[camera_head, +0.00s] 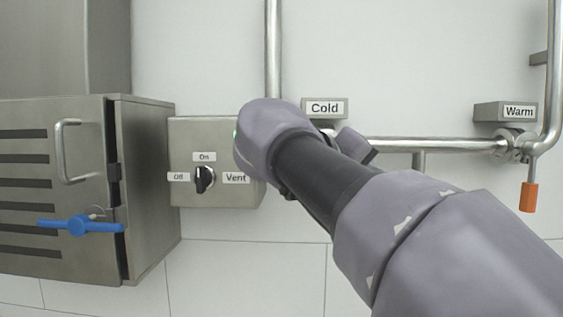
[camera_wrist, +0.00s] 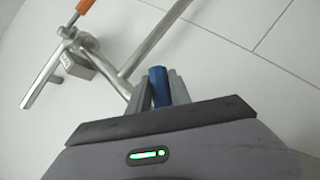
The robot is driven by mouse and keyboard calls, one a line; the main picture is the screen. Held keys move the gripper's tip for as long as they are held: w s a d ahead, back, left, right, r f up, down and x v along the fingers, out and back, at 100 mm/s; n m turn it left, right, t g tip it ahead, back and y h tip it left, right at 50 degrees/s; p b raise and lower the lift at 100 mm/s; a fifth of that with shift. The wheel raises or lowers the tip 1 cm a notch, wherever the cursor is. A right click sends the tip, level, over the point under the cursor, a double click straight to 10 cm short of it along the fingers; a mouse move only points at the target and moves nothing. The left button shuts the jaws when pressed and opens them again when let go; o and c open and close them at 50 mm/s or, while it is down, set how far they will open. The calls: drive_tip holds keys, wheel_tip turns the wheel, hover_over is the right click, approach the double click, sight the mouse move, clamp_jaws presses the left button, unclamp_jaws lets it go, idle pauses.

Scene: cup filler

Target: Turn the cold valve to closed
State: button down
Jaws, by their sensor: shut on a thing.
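The cold valve sits on the pipe at the "Cold" label (camera_head: 325,108). My arm covers the valve and its handle in the head view. In the wrist view, my gripper (camera_wrist: 163,86) is shut on the blue cold valve handle (camera_wrist: 158,84), with one grey finger on each side of it. Only the end of the handle shows between the fingers. The handle's angle to the pipe is hard to tell. In the head view my gripper is mostly hidden behind my wrist.
The warm valve with its orange handle (camera_head: 528,196) hangs down at the right, under the "Warm" label (camera_head: 519,111). A vent switch box (camera_head: 185,140) is left of my wrist. A steel cabinet (camera_head: 145,180) with a blue latch handle (camera_head: 80,226) stands further left.

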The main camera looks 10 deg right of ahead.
drive_tip(key=shift+w+a+f+m+y+p, duration=0.1)
drive_tip(key=shift+a+f+m+y+p, duration=0.1)
drive_tip(key=shift+a+f+m+y, duration=0.3)
drive_tip(key=shift+w+a+f+m+y+p, duration=0.1)
drive_tip(key=shift+a+f+m+y+p, duration=0.15)
drive_tip(key=shift+y, duration=0.45)
drive_tip(key=w+a+f+m+y, duration=0.1)
drive_tip(key=a+f+m+y, duration=0.1)
drive_tip(key=a+y, duration=0.3)
drive_tip(key=shift+w+a+m+t+y+p, duration=0.3)
drive_tip(key=shift+a+m+y, duration=0.15)
drive_tip(key=shift+m, duration=0.2)
drive_tip(key=c, duration=1.2)
unclamp_jaws()
drive_tip(key=shift+w+f, duration=0.1)
drive_tip(key=p+v, duration=0.1)
drive_tip(key=v, duration=0.6)
drive_tip(key=shift+r, duration=0.2)
